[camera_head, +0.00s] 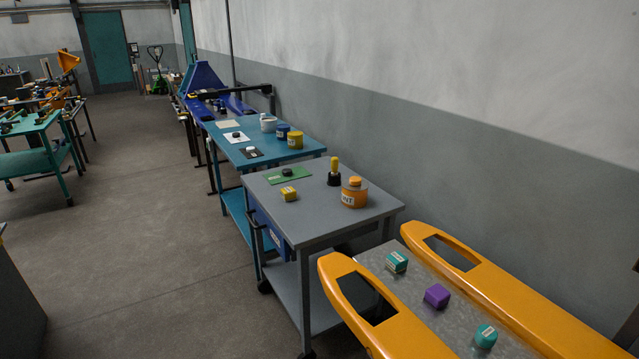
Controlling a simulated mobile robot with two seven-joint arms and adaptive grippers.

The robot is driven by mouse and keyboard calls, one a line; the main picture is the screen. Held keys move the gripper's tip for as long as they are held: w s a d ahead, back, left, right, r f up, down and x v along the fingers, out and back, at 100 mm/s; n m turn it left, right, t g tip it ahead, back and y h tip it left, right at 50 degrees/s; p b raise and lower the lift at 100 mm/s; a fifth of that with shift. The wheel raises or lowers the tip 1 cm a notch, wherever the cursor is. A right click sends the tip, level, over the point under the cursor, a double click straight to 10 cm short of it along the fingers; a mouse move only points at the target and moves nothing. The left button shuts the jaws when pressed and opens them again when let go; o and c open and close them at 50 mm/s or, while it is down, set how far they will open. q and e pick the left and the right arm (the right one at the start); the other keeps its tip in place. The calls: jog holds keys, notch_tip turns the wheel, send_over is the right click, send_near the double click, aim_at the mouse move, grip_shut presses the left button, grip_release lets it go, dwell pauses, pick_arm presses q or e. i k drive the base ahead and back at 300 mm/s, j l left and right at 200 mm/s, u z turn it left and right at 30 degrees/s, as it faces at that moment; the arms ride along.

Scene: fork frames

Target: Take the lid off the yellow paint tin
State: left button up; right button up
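A yellow tin (295,141) stands upright on the blue-green table along the wall, at the table's near right corner. Its top looks closed, but it is too small to make out the lid's edge. A larger orange tin (354,199) with part of a word on its label stands on the grey cart nearer to me. An orange knob-like piece (354,182) sits on its top. Neither of my grippers shows in the head view.
The grey cart (375,212) also holds a yellow block (288,193), a green mat (300,173) and a dark holder with a yellow top (334,178). Yellow-orange forks (480,268) flank a grey surface with small blocks at right. The floor (140,230) at left is clear.

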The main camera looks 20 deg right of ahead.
aim_at(354, 184)
jog(key=i+j+u, duration=0.1)
jog(key=i+u, duration=0.35)
jog(key=i, duration=2.35)
jog(key=i+z, duration=0.1)
jog(key=i, duration=0.4)
jog(key=i+j+z, duration=0.1)
jog(key=i, duration=0.35)
jog(key=i+j+z, duration=0.15)
jog(key=i, duration=0.3)
jog(key=z, duration=3.5)
jog(key=k+j, duration=0.05)
jog(key=j, duration=0.05)
